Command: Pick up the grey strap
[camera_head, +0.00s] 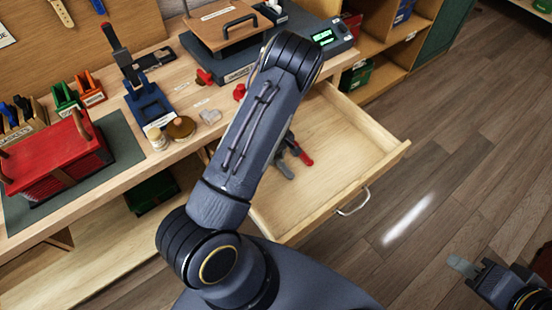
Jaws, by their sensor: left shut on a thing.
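I cannot make out the grey strap in this view. My left arm rises across the middle of the picture and bends at the top over the workbench. My right gripper (466,271) is at the bottom right, above the wooden floor and well away from the bench. A grey finger shows at its tip, but I cannot tell how far the jaws are apart.
The floor at right is clear.

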